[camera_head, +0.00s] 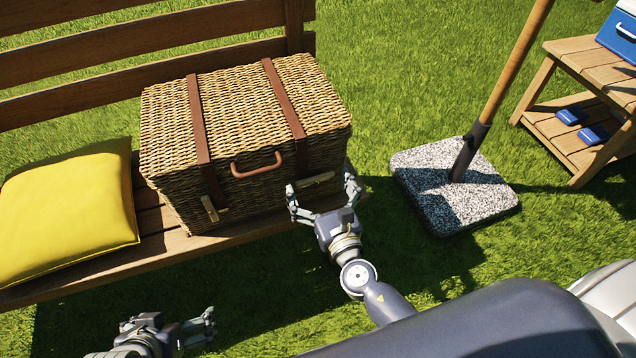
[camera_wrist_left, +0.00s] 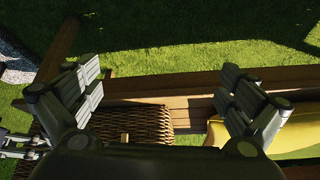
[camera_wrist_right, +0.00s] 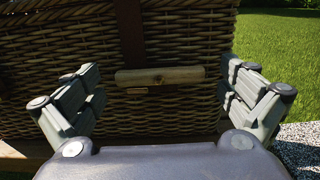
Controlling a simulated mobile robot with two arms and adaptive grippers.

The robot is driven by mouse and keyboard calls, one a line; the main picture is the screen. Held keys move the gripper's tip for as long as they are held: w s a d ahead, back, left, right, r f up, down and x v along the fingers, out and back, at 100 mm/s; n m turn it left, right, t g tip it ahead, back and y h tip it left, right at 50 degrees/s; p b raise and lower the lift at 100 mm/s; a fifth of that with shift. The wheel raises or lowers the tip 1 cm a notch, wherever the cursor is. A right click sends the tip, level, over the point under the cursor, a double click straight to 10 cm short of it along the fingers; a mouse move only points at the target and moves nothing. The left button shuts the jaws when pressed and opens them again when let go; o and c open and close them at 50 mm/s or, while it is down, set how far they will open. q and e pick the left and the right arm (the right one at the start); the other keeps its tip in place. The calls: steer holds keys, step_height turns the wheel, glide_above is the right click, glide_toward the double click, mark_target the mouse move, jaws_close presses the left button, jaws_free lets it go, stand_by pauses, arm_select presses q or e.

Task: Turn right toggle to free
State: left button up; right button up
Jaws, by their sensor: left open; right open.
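A wicker hamper (camera_head: 240,120) with brown straps sits closed on the wooden bench. The right toggle (camera_head: 315,179), a small wooden bar, lies nearly horizontal across the lower end of the right strap; it also shows in the right wrist view (camera_wrist_right: 160,76). The left toggle (camera_head: 210,208) is turned steeply, close to upright. My right gripper (camera_head: 323,190) is open in front of the right toggle, with a finger on each side and the bar between them, apparently apart. My left gripper (camera_head: 190,328) is open and empty, low in front of the bench.
A brown handle (camera_head: 257,166) sits between the straps. A yellow cushion (camera_head: 65,210) lies left of the hamper on the bench (camera_head: 155,222). A speckled stone base (camera_head: 430,185) with a pole stands to the right. Grass lies open between.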

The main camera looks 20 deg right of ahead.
steer(key=c, duration=1.1)
steer(key=shift+o, duration=0.2)
